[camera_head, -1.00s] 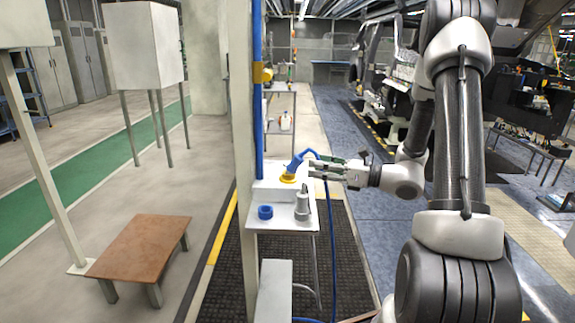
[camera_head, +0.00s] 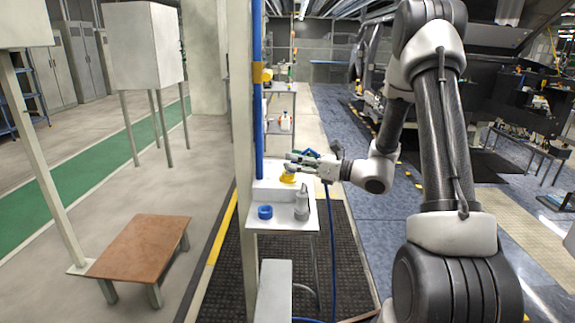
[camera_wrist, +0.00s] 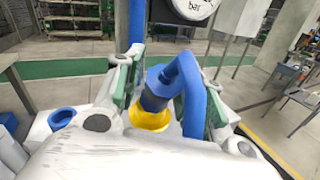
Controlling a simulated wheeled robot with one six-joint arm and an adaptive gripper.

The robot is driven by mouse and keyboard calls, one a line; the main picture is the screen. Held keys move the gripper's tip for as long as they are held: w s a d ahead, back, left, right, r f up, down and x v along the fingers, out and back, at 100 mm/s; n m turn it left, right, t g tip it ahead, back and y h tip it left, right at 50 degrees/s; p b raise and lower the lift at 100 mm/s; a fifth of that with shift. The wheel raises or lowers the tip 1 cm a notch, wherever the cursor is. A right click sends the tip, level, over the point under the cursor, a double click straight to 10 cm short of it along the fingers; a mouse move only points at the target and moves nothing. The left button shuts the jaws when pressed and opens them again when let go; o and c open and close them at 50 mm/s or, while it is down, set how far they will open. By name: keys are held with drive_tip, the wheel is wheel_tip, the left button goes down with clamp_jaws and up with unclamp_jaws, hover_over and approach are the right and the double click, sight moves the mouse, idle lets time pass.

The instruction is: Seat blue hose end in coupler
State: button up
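The blue hose end (camera_wrist: 158,85) is a bent blue piece in the wrist view, with its nose down at the yellow coupler (camera_wrist: 150,119). How deep it sits in the ring I cannot tell. My gripper (camera_wrist: 170,75) has its green-padded fingers apart, one on each side of the hose end; contact with the pads is unclear. In the head view my gripper (camera_head: 292,162) reaches left over the white bench, just above the yellow coupler (camera_head: 288,178). There it hides most of the hose end, and only some blue (camera_head: 311,153) shows behind it.
A blue ring (camera_head: 265,212) and a grey fitting (camera_head: 302,205) stand on the bench's front shelf (camera_head: 282,220). A post with a blue pipe (camera_head: 258,120) rises at the left. A blue hose (camera_head: 333,240) hangs down the right side. A gauge (camera_wrist: 195,8) shows at the top of the wrist view.

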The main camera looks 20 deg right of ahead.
drive_tip(key=c, duration=0.6)
drive_tip(key=shift+r, duration=0.55)
wheel_tip(320, 180, up, 8)
drive_tip(key=shift+a+r, duration=0.1)
drive_tip(key=shift+r, duration=0.1)
clamp_jaws()
drive_tip(key=s+a+r+n+g, duration=0.2)
drive_tip(key=a+r+n+g, duration=0.15)
drive_tip(key=a, duration=0.35)
drive_tip(key=w+d+f+m+h, duration=0.1)
drive_tip(key=w+d+f+h, duration=0.2)
drive_tip(key=d+f+h, duration=0.1)
drive_tip(key=shift+w+d+f+m+h, duration=0.15)
drive_tip(key=shift+d+m+h, duration=0.15)
drive_tip(key=shift+d+m, duration=0.1)
